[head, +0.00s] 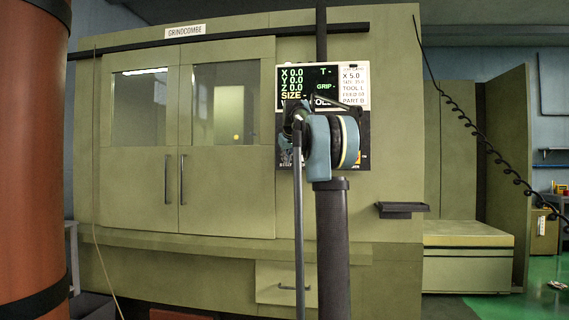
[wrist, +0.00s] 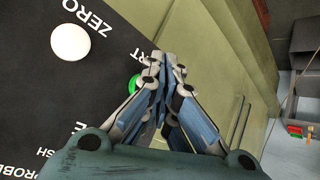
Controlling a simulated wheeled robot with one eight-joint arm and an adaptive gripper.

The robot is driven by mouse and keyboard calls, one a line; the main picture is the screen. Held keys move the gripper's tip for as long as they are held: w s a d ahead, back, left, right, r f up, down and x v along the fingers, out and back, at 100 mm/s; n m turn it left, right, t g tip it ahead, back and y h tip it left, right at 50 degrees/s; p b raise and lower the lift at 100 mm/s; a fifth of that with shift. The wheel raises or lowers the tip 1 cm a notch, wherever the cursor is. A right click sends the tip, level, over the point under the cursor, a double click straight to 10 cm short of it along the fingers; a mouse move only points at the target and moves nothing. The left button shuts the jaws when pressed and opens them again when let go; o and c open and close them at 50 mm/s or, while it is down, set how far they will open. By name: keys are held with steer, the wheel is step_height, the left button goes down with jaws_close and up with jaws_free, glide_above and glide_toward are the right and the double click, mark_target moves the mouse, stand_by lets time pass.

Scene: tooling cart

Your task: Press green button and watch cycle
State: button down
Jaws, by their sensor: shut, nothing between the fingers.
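The green button (wrist: 134,84) shows in the wrist view on the black control panel (wrist: 60,105), partly hidden behind my fingers. My gripper (wrist: 165,60) is shut and empty, its fingertips just right of the button in the picture. I cannot tell whether they touch the panel. In the head view my arm covers the lower panel, so the button and fingertips are hidden there. The screen (head: 306,84) above reads X, Y and Z 0.0, with SIZE and GRIP showing dashes. The olive machine's doors (head: 228,125) are closed.
A white button (wrist: 70,43) marked ZERO sits near the green one. A small dark tray (head: 402,209) juts from the machine at right. A coiled black cable (head: 468,122) hangs further right. A rust-coloured column (head: 32,150) stands at far left.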

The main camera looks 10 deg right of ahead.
steer(key=shift+w+d, duration=0.2)
steer(key=shift+w, duration=0.45)
stand_by(1.4)
steer(key=shift+s, duration=0.1)
steer(key=shift+s+a+f, duration=0.1)
steer(key=shift+s+a, duration=0.2)
steer(key=shift+s, duration=0.5)
steer(key=shift+s, duration=0.15)
steer(key=shift+s+a, duration=0.25)
steer(key=shift+s, duration=0.5)
steer(key=shift+s+a, duration=0.3)
steer(key=shift+s, duration=0.45)
steer(key=shift+s+a, duration=0.25)
steer(key=shift+s, duration=0.5)
stand_by(2.6)
